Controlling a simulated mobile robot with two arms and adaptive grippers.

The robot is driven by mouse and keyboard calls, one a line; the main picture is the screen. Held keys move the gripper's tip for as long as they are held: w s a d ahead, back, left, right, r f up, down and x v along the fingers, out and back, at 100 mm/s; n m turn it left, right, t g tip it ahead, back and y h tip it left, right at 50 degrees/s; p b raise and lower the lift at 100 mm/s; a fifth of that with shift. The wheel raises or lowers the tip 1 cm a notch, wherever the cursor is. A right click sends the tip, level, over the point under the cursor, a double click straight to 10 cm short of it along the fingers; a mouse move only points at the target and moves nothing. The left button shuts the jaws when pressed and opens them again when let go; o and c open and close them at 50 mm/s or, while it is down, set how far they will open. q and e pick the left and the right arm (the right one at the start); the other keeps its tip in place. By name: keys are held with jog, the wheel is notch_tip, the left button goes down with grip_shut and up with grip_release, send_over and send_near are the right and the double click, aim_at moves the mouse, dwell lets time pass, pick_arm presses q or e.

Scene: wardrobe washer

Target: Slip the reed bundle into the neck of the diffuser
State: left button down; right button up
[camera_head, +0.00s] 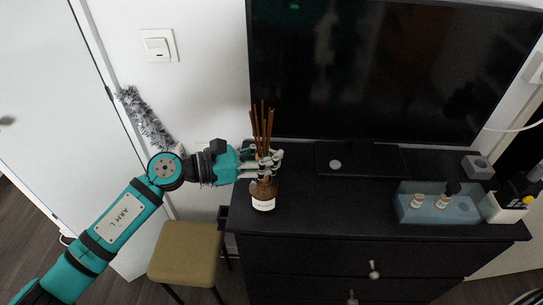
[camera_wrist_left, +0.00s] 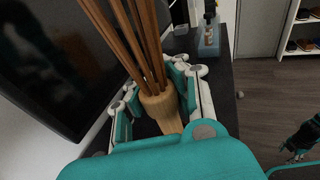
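The reed bundle (camera_head: 262,125) is several thin brown sticks standing upright, a little fanned. In the left wrist view the reeds (camera_wrist_left: 136,45) rise from a pale wooden collar (camera_wrist_left: 160,106). My left gripper (camera_head: 268,160) is closed around this collar, with fingers on both sides. The diffuser (camera_head: 264,193), a brown bottle with a white label, stands on the black dresser directly below the gripper. The fingers hide its neck, so I cannot tell whether the bundle's lower end is inside it. My right gripper (camera_wrist_left: 303,138) seems to show at the right edge of the left wrist view; its fingers are unclear.
A large black screen (camera_head: 380,70) stands behind on the dresser (camera_head: 330,215). A blue tray (camera_head: 408,213) with small bottles sits at the right. A padded stool (camera_head: 185,250) is at the dresser's left. The dresser top between diffuser and tray is clear.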

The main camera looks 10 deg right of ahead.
pick_arm(q)
jog(key=shift+f, duration=0.25)
jog(key=c, duration=1.2)
grip_release()
jog(key=shift+a, duration=0.1)
jog(key=a+r, duration=0.1)
jog(key=a, duration=1)
jog(key=shift+s+a+r, duration=0.25)
jog(key=shift+s+a, duration=0.1)
jog(key=shift+s, duration=0.05)
jog(key=shift+w, duration=0.1)
